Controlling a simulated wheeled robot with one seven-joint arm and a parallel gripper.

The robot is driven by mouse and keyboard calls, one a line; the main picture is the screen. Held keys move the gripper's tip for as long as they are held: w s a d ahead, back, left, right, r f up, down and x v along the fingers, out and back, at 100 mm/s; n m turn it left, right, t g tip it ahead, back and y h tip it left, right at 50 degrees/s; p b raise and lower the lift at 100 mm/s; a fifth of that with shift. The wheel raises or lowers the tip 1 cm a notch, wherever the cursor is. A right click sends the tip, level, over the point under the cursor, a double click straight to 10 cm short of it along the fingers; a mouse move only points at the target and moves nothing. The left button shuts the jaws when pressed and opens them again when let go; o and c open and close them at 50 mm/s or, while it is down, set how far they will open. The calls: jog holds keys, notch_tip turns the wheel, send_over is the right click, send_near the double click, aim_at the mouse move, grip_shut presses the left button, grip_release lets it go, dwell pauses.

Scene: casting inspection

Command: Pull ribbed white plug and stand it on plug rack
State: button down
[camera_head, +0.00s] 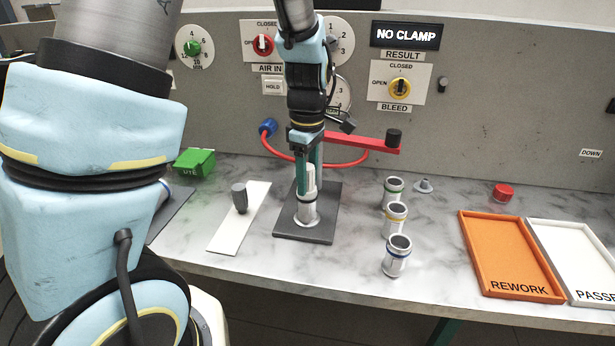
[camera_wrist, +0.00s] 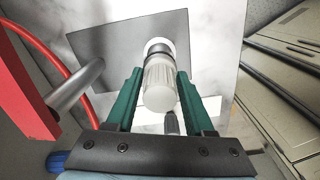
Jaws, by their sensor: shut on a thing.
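The ribbed white plug (camera_wrist: 160,88) is between the green fingers of my gripper (camera_wrist: 160,76), which is shut on it. In the head view the plug (camera_head: 311,181) is upright at the mouth of a metal casting (camera_head: 306,214) on a dark fixture plate (camera_head: 290,235). I cannot tell how deep the plug sits in the casting. My gripper (camera_head: 309,186) points straight down there. The white plug rack (camera_head: 226,238) lies on the bench just left of the plate. A dark grey plug (camera_head: 239,199) stands on it.
A red clamp arm (camera_head: 360,142) with a black knob reaches right behind my gripper. Several castings (camera_head: 396,220) stand right of the plate, near a small grey plug (camera_head: 424,185). A red cap (camera_head: 503,193), orange tray (camera_head: 512,292) and white tray (camera_head: 570,225) are farther right. The sign (camera_head: 406,36) reads NO CLAMP.

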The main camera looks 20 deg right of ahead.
jog(key=shift+r, duration=0.1)
jog(key=shift+r+p, duration=1.85)
jog(key=shift+p, duration=0.15)
notch_tip(320, 180, up, 4)
jog(key=p, duration=0.4)
jog(key=shift+s+f, duration=0.1)
